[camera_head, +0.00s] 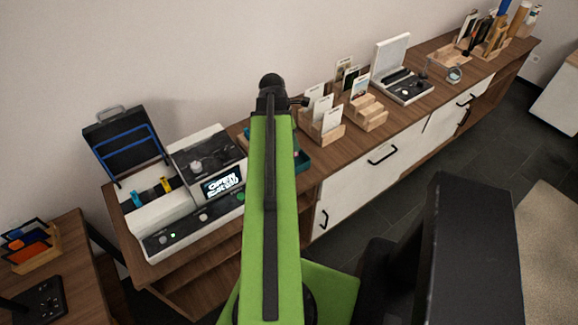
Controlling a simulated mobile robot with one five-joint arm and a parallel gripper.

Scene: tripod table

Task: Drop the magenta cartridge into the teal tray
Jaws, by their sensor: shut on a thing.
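The teal tray (304,161) sits on the wooden sideboard, mostly hidden behind my green arm. A bit of its right side shows to the right of the arm. My arm reaches out over the sideboard and ends in a black joint at the top. The fingers of my gripper are hidden behind or below the arm, so I cannot see what they hold. The magenta cartridge is not visible in this view.
A white console (193,211) with a lit screen and yellow and blue pieces stands left of the tray. A dark case (124,145) is behind it. Wooden card holders (323,127) stand close right of the tray. An open white box (402,88) is farther right.

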